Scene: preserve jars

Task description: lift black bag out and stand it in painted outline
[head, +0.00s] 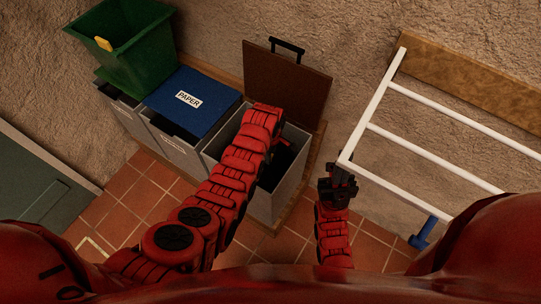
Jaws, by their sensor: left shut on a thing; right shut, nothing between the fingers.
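My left arm reaches over an open grey bin (285,194) in the middle. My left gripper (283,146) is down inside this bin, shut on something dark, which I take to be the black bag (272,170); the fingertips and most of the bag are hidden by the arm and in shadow. My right gripper (341,184) is shut and empty, right of the bin by the white rail's lower corner. Part of a pale painted outline (96,243) shows on the tiled floor at the lower left; my body hides the rest.
The bin's brown lid (287,82) stands open against the wall. To its left are a blue PAPER lid (192,101) and a green crate (122,40). A white rail frame (440,117) stands right. A grey-green cabinet (35,185) is far left. Floor tiles between are clear.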

